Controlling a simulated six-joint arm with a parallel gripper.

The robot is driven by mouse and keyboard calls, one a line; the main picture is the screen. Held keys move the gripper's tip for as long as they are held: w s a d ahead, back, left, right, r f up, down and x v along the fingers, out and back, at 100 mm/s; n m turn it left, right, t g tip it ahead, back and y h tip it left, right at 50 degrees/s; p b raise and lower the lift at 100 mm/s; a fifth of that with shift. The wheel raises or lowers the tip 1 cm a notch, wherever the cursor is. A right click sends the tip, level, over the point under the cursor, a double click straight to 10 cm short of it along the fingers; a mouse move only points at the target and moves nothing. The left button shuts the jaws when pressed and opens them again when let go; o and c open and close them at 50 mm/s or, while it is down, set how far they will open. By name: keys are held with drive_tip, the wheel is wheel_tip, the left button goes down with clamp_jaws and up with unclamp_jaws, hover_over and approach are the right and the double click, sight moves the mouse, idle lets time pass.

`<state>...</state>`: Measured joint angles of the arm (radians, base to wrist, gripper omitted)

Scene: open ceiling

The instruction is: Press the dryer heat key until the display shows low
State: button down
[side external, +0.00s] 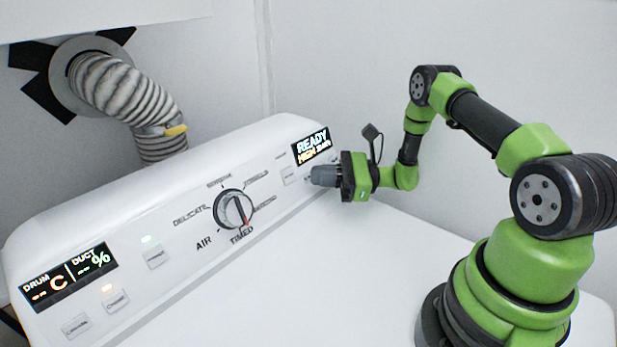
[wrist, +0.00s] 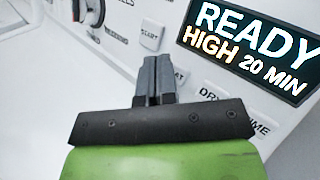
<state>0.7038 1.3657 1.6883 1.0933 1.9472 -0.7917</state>
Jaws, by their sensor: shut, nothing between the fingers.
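The dryer display (wrist: 250,50) in the wrist view reads READY, HIGH, 20 MIN. It also shows at the right end of the panel in the side view (side external: 312,147). The heat key (wrist: 181,76) is mostly hidden behind my fingers in the wrist view; only its right end with the letters "AT" shows. My gripper (wrist: 152,62) is shut and empty, its tips over or just in front of that key. In the side view my gripper (side external: 312,176) is at the panel below the display; I cannot tell whether it touches the key.
The START key (wrist: 149,36) is up and left of my fingers, the DRY TIME key (wrist: 235,112) to their right. A cycle knob (side external: 233,209) sticks out mid-panel. A drum and duct display (side external: 70,277) is at the left end. The white dryer top (side external: 350,275) is clear.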

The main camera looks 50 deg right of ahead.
drive_tip(key=shift+w+f, duration=0.15)
drive_tip(key=shift+w, duration=0.25)
idle(0.3)
drive_tip(key=shift+s+r, duration=0.3)
drive_tip(key=shift+s, duration=0.5)
drive_tip(key=s, duration=0.1)
drive_tip(key=s+r, duration=0.1)
drive_tip(key=s, duration=0.2)
drive_tip(key=shift+s+r, duration=0.35)
idle(1.6)
